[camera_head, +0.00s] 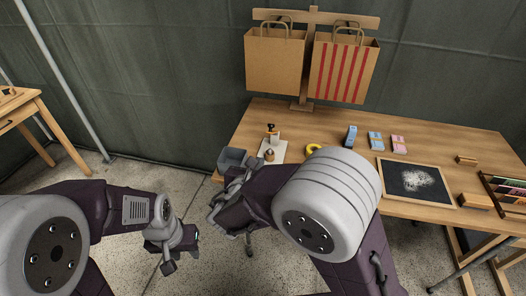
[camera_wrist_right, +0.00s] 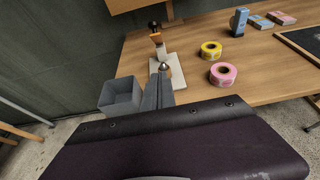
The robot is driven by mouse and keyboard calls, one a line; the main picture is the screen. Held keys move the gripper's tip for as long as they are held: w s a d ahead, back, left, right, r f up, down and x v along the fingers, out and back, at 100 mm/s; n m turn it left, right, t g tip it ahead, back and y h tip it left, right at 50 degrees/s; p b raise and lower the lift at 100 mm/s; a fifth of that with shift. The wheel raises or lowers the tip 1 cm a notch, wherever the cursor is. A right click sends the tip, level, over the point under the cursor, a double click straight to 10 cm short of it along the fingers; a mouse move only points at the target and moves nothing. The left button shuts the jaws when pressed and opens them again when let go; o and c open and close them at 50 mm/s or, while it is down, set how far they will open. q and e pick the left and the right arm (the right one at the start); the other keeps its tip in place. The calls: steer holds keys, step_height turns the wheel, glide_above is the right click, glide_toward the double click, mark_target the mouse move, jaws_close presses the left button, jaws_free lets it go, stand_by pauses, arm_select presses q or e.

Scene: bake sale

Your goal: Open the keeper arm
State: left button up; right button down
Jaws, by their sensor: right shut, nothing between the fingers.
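A small fixture with a pale base plate (camera_head: 273,150) stands at the table's left front corner. It carries a black-knobbed upright (camera_wrist_right: 154,28) with an orange-brown part, and a low silver dome (camera_wrist_right: 165,67) in front. I cannot tell which part is the keeper arm. My right gripper (camera_wrist_right: 158,90) is shut and empty, its tips close to the dome's near side in the right wrist view. Whether they touch is unclear. In the head view my right arm partly hides this gripper. My left gripper (camera_head: 181,254) hangs over the floor, away from the table; its finger gap is unclear.
A grey open bin (camera_wrist_right: 121,97) sits beside the fixture at the table's left edge. Yellow tape (camera_wrist_right: 211,50) and pink tape (camera_wrist_right: 223,75) rolls lie to the right. Two paper bags (camera_head: 275,62) hang behind. A dark framed board (camera_head: 417,181) lies farther right.

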steer(key=b+x, duration=0.1)
steer(key=x, duration=0.8)
steer(key=shift+d+f, duration=0.1)
steer(key=shift+f, duration=0.1)
steer(key=r, duration=0.1)
steer(key=w+r, duration=0.2)
steer(key=shift+w+d+r+p, duration=0.1)
steer(key=shift+d+r+p, duration=0.2)
steer(key=shift+p, duration=0.1)
